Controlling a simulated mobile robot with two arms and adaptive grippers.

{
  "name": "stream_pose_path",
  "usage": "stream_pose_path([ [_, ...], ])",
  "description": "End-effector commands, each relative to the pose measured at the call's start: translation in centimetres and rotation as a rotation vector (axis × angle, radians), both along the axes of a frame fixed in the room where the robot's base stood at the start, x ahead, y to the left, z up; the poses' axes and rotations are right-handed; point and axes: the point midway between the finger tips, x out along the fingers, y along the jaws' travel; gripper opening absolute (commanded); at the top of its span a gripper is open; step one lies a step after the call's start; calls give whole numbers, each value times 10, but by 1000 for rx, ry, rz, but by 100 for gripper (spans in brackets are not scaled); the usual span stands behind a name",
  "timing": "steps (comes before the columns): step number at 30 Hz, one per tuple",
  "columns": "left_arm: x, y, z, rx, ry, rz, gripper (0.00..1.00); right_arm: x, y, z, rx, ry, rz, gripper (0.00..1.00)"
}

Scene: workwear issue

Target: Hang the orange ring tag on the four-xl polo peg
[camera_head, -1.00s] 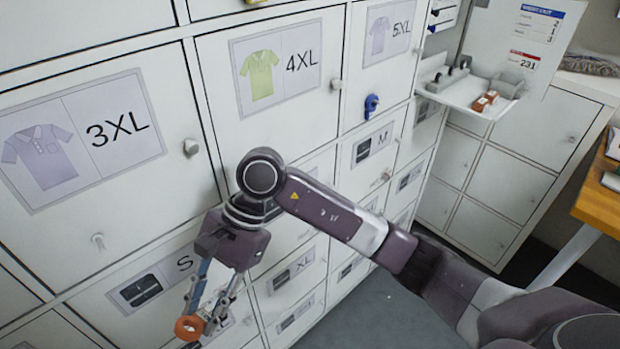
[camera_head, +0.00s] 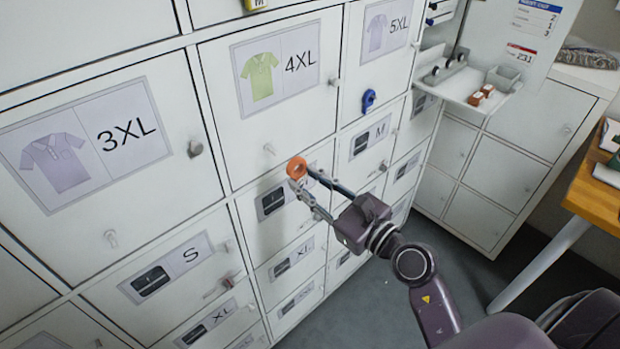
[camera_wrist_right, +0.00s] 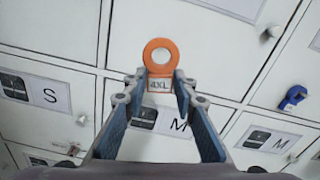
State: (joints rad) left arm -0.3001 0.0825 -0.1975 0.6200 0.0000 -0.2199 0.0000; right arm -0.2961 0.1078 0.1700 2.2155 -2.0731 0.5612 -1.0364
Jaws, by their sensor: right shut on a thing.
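The orange ring tag (camera_head: 297,167) is in the tips of my right gripper (camera_head: 301,179), which is shut on its lower part. In the right wrist view the ring (camera_wrist_right: 160,44) stands upright beyond the fingers, with a small plate reading 4XL below it. The 4XL polo door (camera_head: 300,110) has a green shirt label. Its small pale peg (camera_head: 269,149) is bare, low on the door, up and left of the ring in the head picture. Ring and peg look apart; their depth gap is unclear. My left gripper is not in view.
A blue tag (camera_head: 369,100) hangs on the 5XL door, to the right. The 3XL door's peg (camera_head: 111,239) is bare. Door knobs, such as the 4XL one (camera_head: 334,82), stick out. A shelf (camera_head: 468,88) with small brown blocks (camera_head: 482,94) is at the right.

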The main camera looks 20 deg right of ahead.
Motion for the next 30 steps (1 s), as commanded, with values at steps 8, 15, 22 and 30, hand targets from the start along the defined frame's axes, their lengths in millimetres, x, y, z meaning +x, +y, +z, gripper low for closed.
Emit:
stream_pose_path([
  [8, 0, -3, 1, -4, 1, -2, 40, 7, -3, -2, 3, -8, -16, 10],
  [15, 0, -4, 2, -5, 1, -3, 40, 21, 2, -3, 4, -8, -14, 10],
  [22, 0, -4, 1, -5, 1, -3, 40, 34, 7, -4, 4, -7, -14, 10],
  [30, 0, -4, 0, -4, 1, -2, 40, 49, 13, -6, 5, -7, -13, 10],
])
